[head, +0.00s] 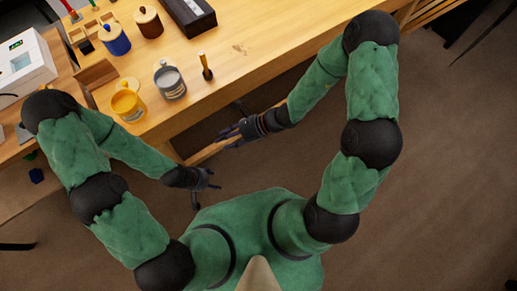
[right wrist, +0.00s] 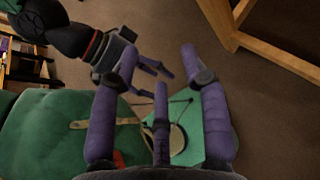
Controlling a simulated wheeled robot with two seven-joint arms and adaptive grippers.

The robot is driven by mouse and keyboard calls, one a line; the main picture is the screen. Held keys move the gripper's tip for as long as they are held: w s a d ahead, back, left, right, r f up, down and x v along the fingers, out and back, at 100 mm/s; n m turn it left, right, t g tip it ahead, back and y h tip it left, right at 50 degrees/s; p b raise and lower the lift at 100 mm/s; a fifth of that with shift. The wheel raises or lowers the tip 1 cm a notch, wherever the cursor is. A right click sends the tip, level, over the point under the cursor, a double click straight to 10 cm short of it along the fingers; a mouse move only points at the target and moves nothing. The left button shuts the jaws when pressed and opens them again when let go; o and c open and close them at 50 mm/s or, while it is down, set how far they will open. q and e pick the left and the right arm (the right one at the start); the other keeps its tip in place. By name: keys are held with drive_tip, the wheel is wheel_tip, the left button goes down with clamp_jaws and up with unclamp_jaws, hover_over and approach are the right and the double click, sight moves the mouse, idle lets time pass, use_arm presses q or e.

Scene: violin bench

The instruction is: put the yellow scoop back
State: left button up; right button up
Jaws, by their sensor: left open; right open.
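I cannot make out a yellow scoop for certain in either view. A yellow jar (head: 127,106) stands near the bench's front edge, its top partly covered by a pale round lid. A grey jar (head: 170,84) stands to its right. My left gripper (head: 207,187) is open and empty, low in front of the bench; it also shows in the right wrist view (right wrist: 152,68). My right gripper (head: 229,138) is open and empty, just off the bench's front edge, above the left one in the picture. Its spread fingers show in the right wrist view (right wrist: 161,75).
On the bench (head: 255,60) a small wooden-handled tool (head: 205,66) stands right of the grey jar. Behind are a blue jar (head: 115,40), a brown jar (head: 148,22) and a black box (head: 190,15). A white machine (head: 25,65) stands left. The bench's right part is clear.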

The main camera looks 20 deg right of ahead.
drive_tip(key=s+d+f+n+g+h, duration=0.55)
drive_tip(key=s+f+n, duration=0.4)
drive_tip(key=s, duration=0.25)
drive_tip(key=w+d+f+n+t+h, duration=0.2)
drive_tip(key=w+d+f+n+t, duration=0.1)
drive_tip(key=n, duration=0.6)
wheel_tip(320, 180, down, 3)
drive_tip(key=shift+w+d+r+n+t+h, duration=0.15)
drive_tip(key=shift+d+n+t+h, duration=0.1)
drive_tip(key=shift+n+t+h, duration=0.15)
